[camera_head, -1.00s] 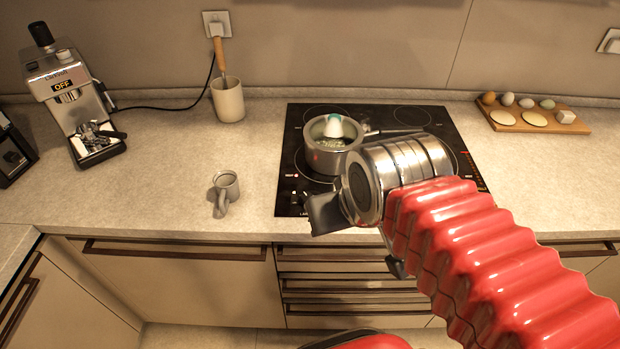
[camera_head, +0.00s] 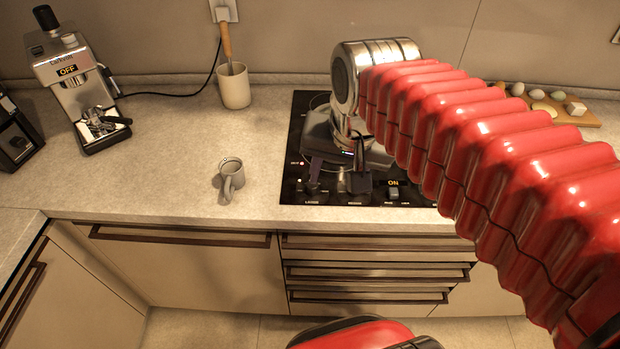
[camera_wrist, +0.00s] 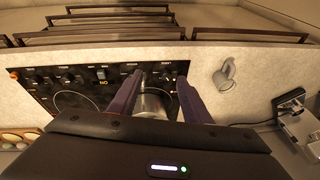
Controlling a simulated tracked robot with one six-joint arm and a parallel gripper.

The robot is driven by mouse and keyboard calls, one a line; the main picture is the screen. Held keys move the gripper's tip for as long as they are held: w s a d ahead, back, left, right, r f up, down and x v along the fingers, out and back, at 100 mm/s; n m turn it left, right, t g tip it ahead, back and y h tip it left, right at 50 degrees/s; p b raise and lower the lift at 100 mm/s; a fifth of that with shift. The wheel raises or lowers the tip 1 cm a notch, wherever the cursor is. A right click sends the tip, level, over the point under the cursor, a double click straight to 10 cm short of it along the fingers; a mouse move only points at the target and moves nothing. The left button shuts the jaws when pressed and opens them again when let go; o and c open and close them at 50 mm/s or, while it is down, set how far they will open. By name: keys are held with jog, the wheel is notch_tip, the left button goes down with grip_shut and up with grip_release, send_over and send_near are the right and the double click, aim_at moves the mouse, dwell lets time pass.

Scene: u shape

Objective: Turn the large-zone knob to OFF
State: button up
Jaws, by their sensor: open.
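The black cooktop (camera_head: 294,135) has a row of small dark knobs along its front edge. The label under the leftmost one seems to read LARGE. This large-zone knob (camera_head: 313,188) is close to a fingertip in the head view; in the wrist view it shows between the fingertips (camera_wrist: 167,77). Its pointer direction is too small to tell. My gripper (camera_head: 337,184) points down over the front left of the cooktop, open and empty, with one finger (camera_wrist: 192,98) on each side. Whether a finger touches a knob I cannot tell. An ON sign (camera_head: 392,183) stands above a knob further right.
A grey mug (camera_head: 231,178) stands left of the cooktop. An espresso machine (camera_head: 82,90) reading OFF and a utensil pot (camera_head: 235,88) are further left.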

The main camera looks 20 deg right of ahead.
jog(key=w+m+g, duration=0.2)
jog(key=w+m, duration=0.4)
jog(key=w, duration=0.1)
jog(key=m+g, duration=0.2)
jog(key=m, duration=0.5)
send_over(312, 187)
jog(key=w, duration=0.2)
notch_tip(312, 187, down, 2)
jog(key=shift+d+f, duration=0.15)
jog(key=f, duration=1.3)
jog(key=shift+s+f, duration=0.4)
jog(key=c, duration=1)
